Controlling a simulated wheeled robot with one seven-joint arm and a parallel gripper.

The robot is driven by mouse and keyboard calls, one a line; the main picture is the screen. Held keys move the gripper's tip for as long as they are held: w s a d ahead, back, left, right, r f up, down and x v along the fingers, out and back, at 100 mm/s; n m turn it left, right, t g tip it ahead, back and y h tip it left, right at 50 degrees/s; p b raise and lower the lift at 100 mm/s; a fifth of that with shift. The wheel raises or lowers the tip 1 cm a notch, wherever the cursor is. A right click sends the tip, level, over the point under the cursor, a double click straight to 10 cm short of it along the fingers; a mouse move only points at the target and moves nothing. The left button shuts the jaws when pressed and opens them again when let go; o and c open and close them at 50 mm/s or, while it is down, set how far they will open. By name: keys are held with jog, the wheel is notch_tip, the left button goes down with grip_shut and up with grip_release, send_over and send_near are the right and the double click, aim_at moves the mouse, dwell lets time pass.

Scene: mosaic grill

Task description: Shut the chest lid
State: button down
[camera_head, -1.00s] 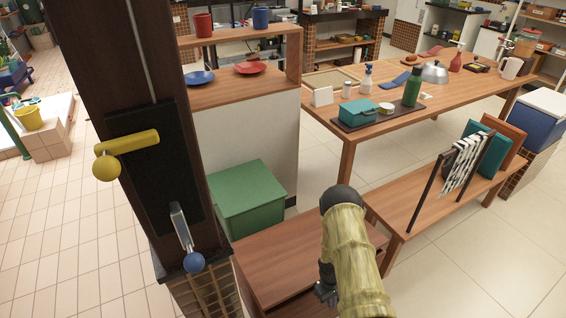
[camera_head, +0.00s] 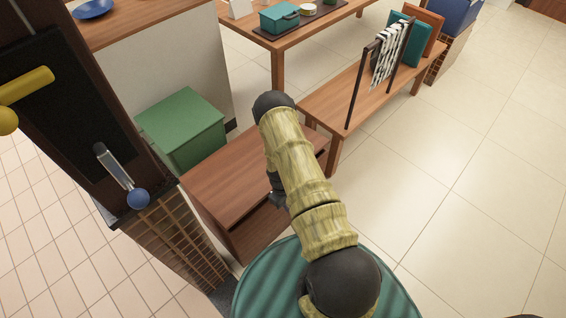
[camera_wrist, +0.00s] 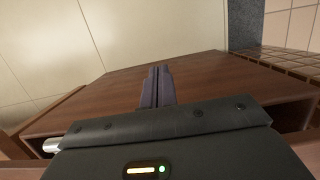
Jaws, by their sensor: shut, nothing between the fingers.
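The green chest (camera_head: 185,125) stands on the floor at the left of the head view, behind the brown wooden unit. Its flat lid lies level on the body and looks shut; I see no gap. The chest does not show in the wrist view. My gripper (camera_wrist: 160,68) is shut and empty, its two dark fingers side by side over the brown wooden unit (camera_wrist: 115,88). In the head view my arm mostly hides the gripper; only a dark part shows beside the unit's top, apart from the chest. I cannot tell if the fingertips touch the wood.
The brown unit (camera_head: 225,185) has a dark opening in its front. A wooden bench (camera_head: 345,105) with a rack stands at the right. A dark post with a lever (camera_head: 120,175) and a tiled pedestal (camera_head: 185,235) is at the left. The floor at the right is clear.

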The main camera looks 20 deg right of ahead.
jog(key=s+d+r+p, duration=0.2)
jog(key=s+d+r, duration=0.1)
jog(key=s+r, duration=0.4)
jog(key=v, duration=0.3)
jog(key=shift+s+r+p, duration=0.25)
jog(key=shift+r+p, duration=0.05)
jog(key=shift+r, duration=0.1)
jog(key=w+a+r+m+t, duration=0.1)
jog(key=w+a+r, duration=0.1)
jog(key=r, duration=0.8)
jog(key=w+a+r+m+t, duration=0.1)
jog(key=w+a+r, duration=0.2)
jog(key=r, duration=0.8)
jog(key=s+a+r+m+t, duration=0.1)
jog(key=s+r, duration=0.3)
jog(key=r, duration=0.4)
jog(key=s+a+r+m+t+y, duration=0.1)
jog(key=s+a+r+t, duration=0.1)
jog(key=r, duration=0.6)
jog(key=shift+s+a+r, duration=0.4)
jog(key=shift+s+a, duration=0.5)
jog(key=shift+a, duration=0.2)
